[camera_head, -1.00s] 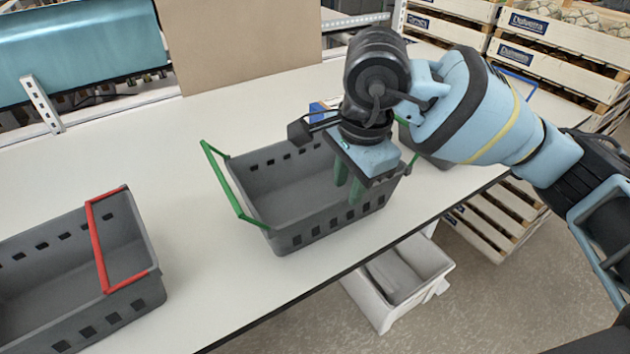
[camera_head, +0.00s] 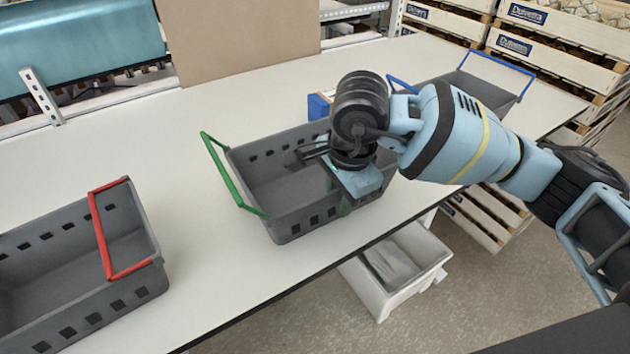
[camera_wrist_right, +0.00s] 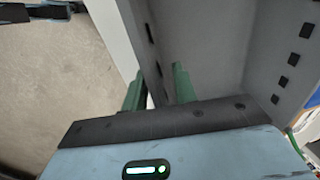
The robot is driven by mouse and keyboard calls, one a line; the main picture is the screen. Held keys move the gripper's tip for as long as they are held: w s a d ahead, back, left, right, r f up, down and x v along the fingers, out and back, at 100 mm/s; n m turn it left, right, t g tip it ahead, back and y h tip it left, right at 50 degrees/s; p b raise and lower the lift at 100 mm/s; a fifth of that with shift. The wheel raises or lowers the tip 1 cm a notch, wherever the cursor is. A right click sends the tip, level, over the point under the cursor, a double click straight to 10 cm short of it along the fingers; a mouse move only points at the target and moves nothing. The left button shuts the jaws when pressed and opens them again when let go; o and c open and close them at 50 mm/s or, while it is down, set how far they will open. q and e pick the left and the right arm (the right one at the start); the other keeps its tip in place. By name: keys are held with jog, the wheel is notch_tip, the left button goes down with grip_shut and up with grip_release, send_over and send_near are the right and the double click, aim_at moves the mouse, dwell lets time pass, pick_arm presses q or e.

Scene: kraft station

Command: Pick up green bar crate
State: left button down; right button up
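The green bar crate (camera_head: 285,226) is a grey slotted basket in the middle of the table, with a green bar (camera_head: 228,176) raised at its left end. My right gripper (camera_head: 345,200) is low over the crate's front wall near its right end. In the right wrist view, its green fingers (camera_wrist_right: 158,92) stand apart, with the crate's wall (camera_wrist_right: 150,48) between them, one finger outside and one inside. I see no clear grip on the wall. My right wrist and hand hide the crate's right end in the head view. My left gripper is out of view.
A red-bar crate (camera_head: 130,282) stands at the left front. A blue-bar crate (camera_head: 508,98) stands at the right back. A blue box (camera_head: 318,106) is behind the green bar crate. A white bin (camera_head: 375,300) is below the table's front edge. The table's left back is clear.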

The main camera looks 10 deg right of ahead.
jog(key=shift+w+f, duration=0.1)
jog(key=shift+f, duration=0.6)
jog(key=shift+c, duration=0.5)
grip_shut()
jog(key=shift+r, duration=0.1)
